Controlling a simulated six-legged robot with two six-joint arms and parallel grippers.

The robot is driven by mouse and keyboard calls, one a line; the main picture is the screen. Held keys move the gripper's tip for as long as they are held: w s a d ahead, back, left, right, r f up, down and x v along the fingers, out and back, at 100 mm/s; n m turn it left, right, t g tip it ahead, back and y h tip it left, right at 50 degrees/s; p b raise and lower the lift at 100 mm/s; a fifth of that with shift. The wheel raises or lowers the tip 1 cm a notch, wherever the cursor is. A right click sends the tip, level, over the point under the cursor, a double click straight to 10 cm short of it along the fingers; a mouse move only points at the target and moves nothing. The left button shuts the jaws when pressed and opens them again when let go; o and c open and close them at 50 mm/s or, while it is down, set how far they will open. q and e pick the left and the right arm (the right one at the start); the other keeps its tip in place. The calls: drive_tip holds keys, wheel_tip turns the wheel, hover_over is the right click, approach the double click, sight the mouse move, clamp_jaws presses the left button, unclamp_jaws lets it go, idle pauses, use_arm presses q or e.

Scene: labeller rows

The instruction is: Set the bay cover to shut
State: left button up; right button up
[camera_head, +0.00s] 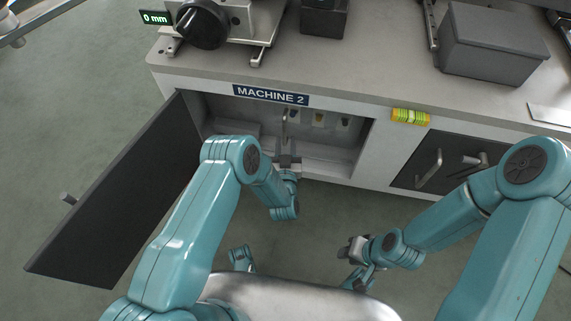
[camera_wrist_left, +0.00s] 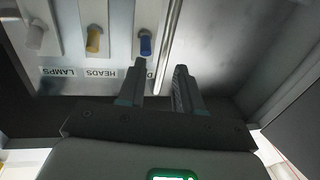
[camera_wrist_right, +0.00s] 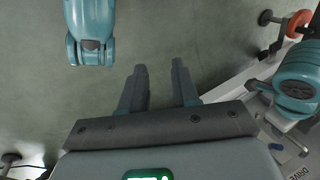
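The bay cover (camera_head: 125,195) is a dark door panel that stands swung open at the left of the bay in the head view, with a small knob (camera_head: 68,198) on its outer side. The bay opening (camera_head: 355,135) under the MACHINE 2 label (camera_head: 270,95) is uncovered. My left gripper (camera_head: 287,150) is at the bay opening, away from the cover. In the left wrist view its fingers (camera_wrist_left: 160,78) are apart, with a metal rod (camera_wrist_left: 170,45) beyond them; I cannot tell whether they touch it. My right gripper (camera_wrist_right: 160,72) is open and empty over the floor.
Inside the bay are a blue switch (camera_wrist_left: 146,42) and a yellow switch (camera_wrist_left: 93,40) above labels. A second dark panel with a handle (camera_head: 429,170) is at the right. Floor beside the cover is clear.

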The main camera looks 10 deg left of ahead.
use_arm(q)
drive_tip(key=s+d+p, duration=0.2)
drive_tip(key=s+p, duration=0.2)
drive_tip(key=s, duration=0.7)
drive_tip(key=shift+p, duration=0.4)
drive_tip(key=shift+s, duration=0.1)
